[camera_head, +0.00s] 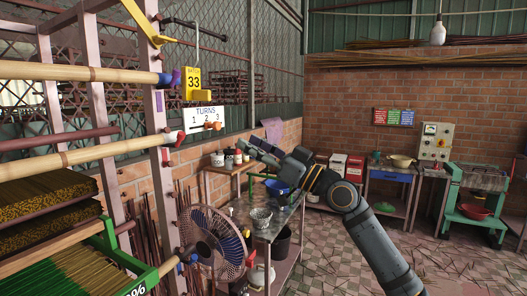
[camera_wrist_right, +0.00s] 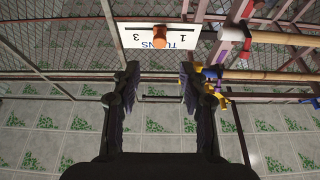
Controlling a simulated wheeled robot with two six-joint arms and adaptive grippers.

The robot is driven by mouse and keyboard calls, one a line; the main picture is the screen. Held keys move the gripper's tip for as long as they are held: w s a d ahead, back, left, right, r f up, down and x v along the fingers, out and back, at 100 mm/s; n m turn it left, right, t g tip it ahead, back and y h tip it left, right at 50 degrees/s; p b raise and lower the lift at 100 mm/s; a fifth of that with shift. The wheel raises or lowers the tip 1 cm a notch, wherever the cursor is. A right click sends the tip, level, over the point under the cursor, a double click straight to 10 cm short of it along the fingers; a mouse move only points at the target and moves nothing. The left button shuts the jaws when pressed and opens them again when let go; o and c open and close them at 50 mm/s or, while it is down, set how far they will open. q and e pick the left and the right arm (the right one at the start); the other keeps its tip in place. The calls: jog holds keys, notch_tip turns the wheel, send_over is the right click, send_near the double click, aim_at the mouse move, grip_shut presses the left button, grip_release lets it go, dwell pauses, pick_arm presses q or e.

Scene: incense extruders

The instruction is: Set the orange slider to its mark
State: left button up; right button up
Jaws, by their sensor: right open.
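The orange slider (camera_head: 209,125) sits at the lower edge of a white TURNS board (camera_head: 192,114) numbered 1, 2, 3, around the 2 and 3. In the right wrist view the board (camera_wrist_right: 185,36) appears upside down and the orange slider (camera_wrist_right: 159,36) stands in front of it between the 1 and the 3, hiding the 2. My right gripper (camera_head: 262,152) is open and empty, right of the board and apart from it. In its wrist view the open fingers (camera_wrist_right: 160,78) have the slider beyond and between them. Which number is the mark cannot be told. My left gripper is out of view.
Bamboo poles (camera_head: 80,72) and a pink rack stand at the left, beside the board. A yellow BATCH 33 sign (camera_head: 193,80) is above it. A fan (camera_head: 212,240) and a metal table (camera_head: 268,228) with a bowl stand below. The space between gripper and board looks clear.

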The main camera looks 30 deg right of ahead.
jog(key=shift+v, duration=1.45)
jog(key=shift+s, duration=0.1)
